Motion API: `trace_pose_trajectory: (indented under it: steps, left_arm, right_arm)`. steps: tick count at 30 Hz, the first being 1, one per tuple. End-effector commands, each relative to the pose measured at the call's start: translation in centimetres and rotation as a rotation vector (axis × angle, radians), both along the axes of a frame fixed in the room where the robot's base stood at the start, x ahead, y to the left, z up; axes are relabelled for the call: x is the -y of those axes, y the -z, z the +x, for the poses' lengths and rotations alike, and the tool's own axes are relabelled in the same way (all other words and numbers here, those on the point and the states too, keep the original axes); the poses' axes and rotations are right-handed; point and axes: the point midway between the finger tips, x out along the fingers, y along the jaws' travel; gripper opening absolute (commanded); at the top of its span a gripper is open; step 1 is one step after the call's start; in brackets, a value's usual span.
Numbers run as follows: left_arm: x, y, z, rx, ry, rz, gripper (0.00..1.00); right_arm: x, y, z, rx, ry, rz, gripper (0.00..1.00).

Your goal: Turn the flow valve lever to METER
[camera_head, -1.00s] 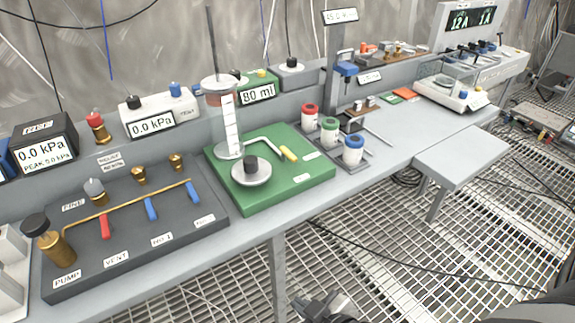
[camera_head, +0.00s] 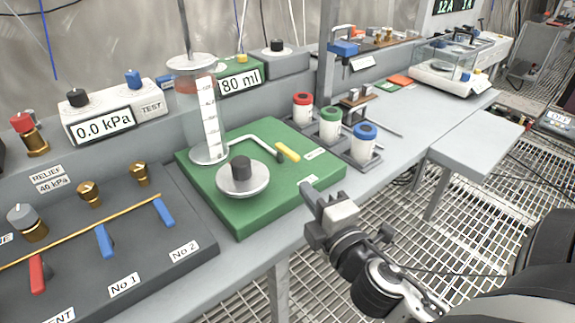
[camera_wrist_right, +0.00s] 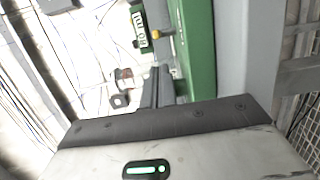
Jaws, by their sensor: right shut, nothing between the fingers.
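A green board (camera_head: 245,222) on the bench carries a clear measuring cylinder (camera_head: 207,120), a round grey disc with a black knob (camera_head: 241,172), a bent grey pipe (camera_head: 252,138) and a short yellow lever (camera_head: 287,152). The yellow lever looks like the flow valve lever; small labels beside it are too small to read. My right gripper (camera_head: 312,190) is shut and empty at the board's front right edge, nearer than the lever. The right wrist view shows its fingers (camera_wrist_right: 157,88) beside the green board (camera_wrist_right: 201,50). My left gripper is out of view.
Red, green and blue-capped pots (camera_head: 365,145) stand right of the board. A dark valve panel (camera_head: 150,285) with red and blue levers lies to the left. A display (camera_head: 240,83) behind reads 80 ml. The floor grating in front is open.

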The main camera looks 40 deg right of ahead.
Motion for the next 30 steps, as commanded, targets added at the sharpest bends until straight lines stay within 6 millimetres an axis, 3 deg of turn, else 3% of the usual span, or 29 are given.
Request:
trace_pose_trajectory:
  steps: [9,15,30]
  left_arm:
    - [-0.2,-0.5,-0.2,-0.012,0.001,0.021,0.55]
    - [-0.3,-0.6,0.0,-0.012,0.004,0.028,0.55]
    - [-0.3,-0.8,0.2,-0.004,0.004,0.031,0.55]
  right_arm:
    - [1.0,-0.3,5.7,0.002,0.001,-0.001,0.00]
    - [1.4,-0.1,8.2,0.000,0.001,0.001,0.00]
    - [1.5,0.0,8.9,-0.002,-0.001,0.001,0.00]
